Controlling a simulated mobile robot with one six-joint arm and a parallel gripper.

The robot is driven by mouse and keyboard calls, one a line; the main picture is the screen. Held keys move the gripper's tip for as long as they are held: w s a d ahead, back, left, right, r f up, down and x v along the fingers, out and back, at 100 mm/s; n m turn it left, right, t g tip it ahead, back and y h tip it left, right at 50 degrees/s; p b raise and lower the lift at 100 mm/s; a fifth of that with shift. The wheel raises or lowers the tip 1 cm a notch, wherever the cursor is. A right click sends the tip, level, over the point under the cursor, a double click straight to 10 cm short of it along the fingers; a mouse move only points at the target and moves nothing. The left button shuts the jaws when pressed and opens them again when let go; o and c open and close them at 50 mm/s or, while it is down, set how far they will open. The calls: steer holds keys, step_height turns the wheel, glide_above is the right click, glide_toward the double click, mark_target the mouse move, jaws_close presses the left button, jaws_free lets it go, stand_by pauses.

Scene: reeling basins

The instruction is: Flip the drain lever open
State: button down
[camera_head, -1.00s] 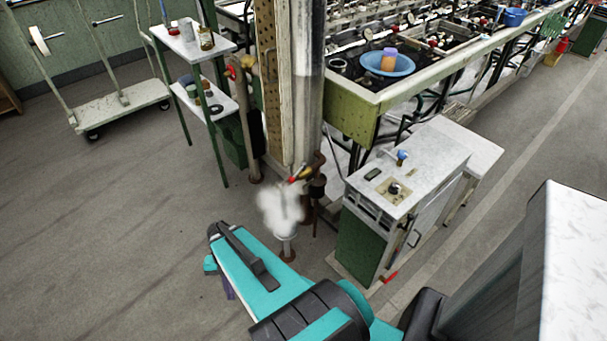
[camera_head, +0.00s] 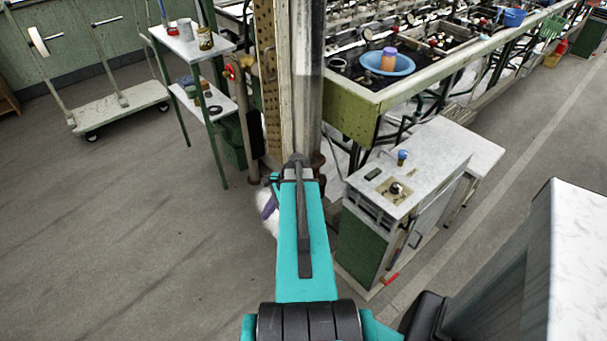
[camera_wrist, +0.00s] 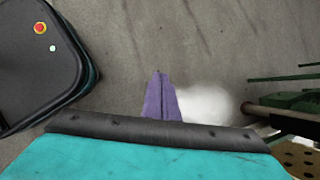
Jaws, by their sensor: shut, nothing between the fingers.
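My gripper shows in the wrist view (camera_wrist: 158,92) as purple fingers, closed together and empty, pointing over the floor. In the head view only a purple part of my gripper (camera_head: 269,206) shows, left of my teal arm. The red and yellow lever on the pipework at the foot of the column, seen a second ago, is now hidden behind my arm. I cannot make out the lever in the wrist view, nor tell how far my fingers are from it. White steam (camera_wrist: 205,105) lies just right of the fingers and also shows in the head view (camera_head: 266,222).
A tall metal column (camera_head: 309,80) stands right behind my arm's end. A cabinet (camera_head: 365,243) stands to the right, a shelf rack (camera_head: 190,45) back left.

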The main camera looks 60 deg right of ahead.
steer(key=s+d+r+m+t+h, duration=0.1)
steer(key=s+d+r+m, duration=0.2)
steer(key=d, duration=0.4)
steer(key=s+d+r+m+t+h, duration=0.1)
steer(key=s+d+r+m, duration=0.2)
steer(key=s+d+r, duration=0.2)
steer(key=s+d+r+m+t+h+b, duration=0.1)
steer(key=s+d+r+m, duration=0.3)
steer(key=d, duration=0.4)
steer(key=shift+s+d+r+t, duration=0.25)
steer(key=shift+s+d+t, duration=0.15)
steer(key=shift+s, duration=0.1)
steer(key=shift+f, duration=0.1)
steer(key=w+r+p+x, duration=0.1)
steer(key=w+x, duration=0.1)
steer(key=x, duration=1.1)
steer(key=shift+d+r+p, duration=0.15)
steer(key=shift+r+p, duration=0.2)
steer(key=shift+p, duration=0.05)
steer(key=shift+s+h, duration=0.1)
steer(key=shift+h, duration=0.3)
